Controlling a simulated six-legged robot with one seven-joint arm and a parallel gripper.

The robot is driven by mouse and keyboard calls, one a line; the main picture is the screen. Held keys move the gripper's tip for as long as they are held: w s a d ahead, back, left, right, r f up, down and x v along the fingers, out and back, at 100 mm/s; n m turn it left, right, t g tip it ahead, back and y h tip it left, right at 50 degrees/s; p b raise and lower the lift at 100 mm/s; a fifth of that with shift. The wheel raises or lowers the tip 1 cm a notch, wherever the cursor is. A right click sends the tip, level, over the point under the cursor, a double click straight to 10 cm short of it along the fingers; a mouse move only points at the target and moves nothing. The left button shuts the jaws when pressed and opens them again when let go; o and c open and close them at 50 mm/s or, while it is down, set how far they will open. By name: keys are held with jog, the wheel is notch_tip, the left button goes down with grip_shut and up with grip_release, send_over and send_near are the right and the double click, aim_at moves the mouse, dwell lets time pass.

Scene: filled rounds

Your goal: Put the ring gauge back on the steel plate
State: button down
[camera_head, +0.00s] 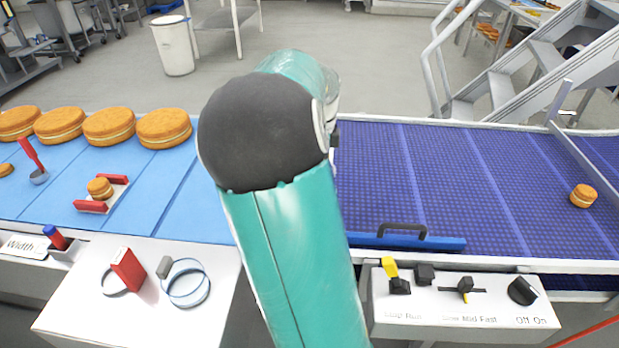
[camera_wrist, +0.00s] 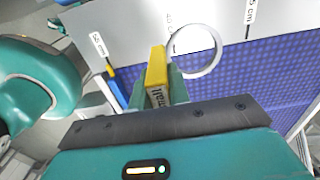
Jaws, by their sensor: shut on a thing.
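In the wrist view my gripper (camera_wrist: 159,82) is shut on the yellow handle of a ring gauge (camera_wrist: 156,66), which has dark lettering on its side. Its pale ring (camera_wrist: 194,51) sticks out to the right of the handle, in front of a pale surface and the blue belt. I cannot tell if the ring touches anything. In the head view my arm hides the gripper and gauge. A pale grey panel (camera_wrist: 132,22) with size labels crosses the top of the wrist view. I cannot tell for sure if it is the steel plate.
A white stand (camera_head: 85,310) holds a red block with a dark ring (camera_head: 128,270) and a blue ring (camera_head: 187,284). Large filled rounds (camera_head: 108,126) line the light blue belt. One small round (camera_head: 583,195) lies on the dark blue belt (camera_head: 450,180). A control box (camera_head: 460,315) stands in front.

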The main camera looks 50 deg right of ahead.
jog(key=w+f, duration=0.1)
jog(key=f, duration=0.1)
jog(key=w+f, duration=0.1)
jog(key=f, duration=0.1)
jog(key=w+f, duration=0.1)
jog(key=f, duration=0.1)
jog(key=shift+w+a, duration=0.15)
jog(key=shift+f, duration=0.4)
jog(key=shift+f, duration=0.1)
jog(key=c, duration=1.3)
grip_release()
jog(key=shift+c, duration=0.2)
